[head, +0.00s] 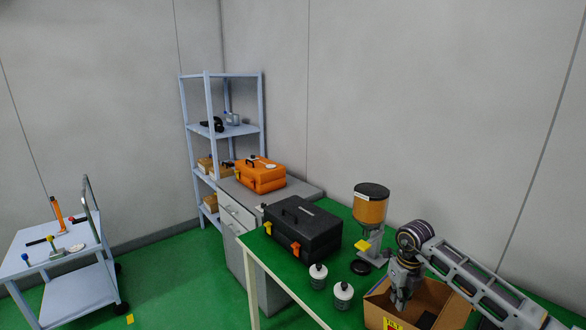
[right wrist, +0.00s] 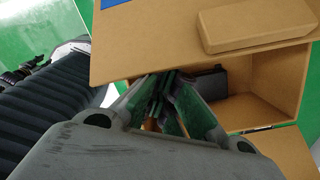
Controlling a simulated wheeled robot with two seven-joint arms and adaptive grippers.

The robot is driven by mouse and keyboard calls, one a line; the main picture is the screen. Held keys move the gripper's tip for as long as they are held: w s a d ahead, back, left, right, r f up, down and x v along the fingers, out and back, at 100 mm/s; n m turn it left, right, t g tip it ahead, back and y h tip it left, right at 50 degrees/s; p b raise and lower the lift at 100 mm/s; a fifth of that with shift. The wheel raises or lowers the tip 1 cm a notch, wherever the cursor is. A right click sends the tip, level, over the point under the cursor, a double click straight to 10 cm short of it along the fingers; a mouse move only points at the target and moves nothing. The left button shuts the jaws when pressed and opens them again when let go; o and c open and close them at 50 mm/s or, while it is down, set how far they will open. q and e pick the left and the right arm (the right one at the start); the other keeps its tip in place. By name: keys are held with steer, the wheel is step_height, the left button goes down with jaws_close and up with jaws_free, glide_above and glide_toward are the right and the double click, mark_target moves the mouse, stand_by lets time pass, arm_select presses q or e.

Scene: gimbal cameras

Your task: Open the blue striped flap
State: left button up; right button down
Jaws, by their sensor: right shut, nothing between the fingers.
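An open-topped cardboard box (head: 378,302) stands at the lower right of the table in the head view, with a yellow label on its front. In the right wrist view a broad brown panel (right wrist: 140,45) carries a blue patch (right wrist: 117,3) at its top edge, cut off by the frame. This looks like the blue striped flap. My right gripper (head: 400,302) points down at the box opening, shut and empty. In the right wrist view its fingertips (right wrist: 160,98) are by the panel's lower edge; I cannot tell whether they touch it. My left gripper is not in view.
A dark item (right wrist: 208,86) lies inside the box, and a brown block (right wrist: 255,24) overlaps the panel. A dispenser (head: 370,208), two white bottles (head: 343,295) and a black toolbox (head: 300,232) stand left of the box on the green tabletop.

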mark_target(378, 287)
steer(key=w+a+b, duration=0.2)
steer(key=w+a, duration=0.4)
steer(key=w, duration=0.1)
steer(key=shift+w+a, duration=0.15)
stand_by(2.3)
stand_by(0.7)
steer(key=shift+s+d+p, duration=0.3)
steer(key=shift+s+d, duration=0.65)
steer(key=shift+s, duration=0.1)
stand_by(0.4)
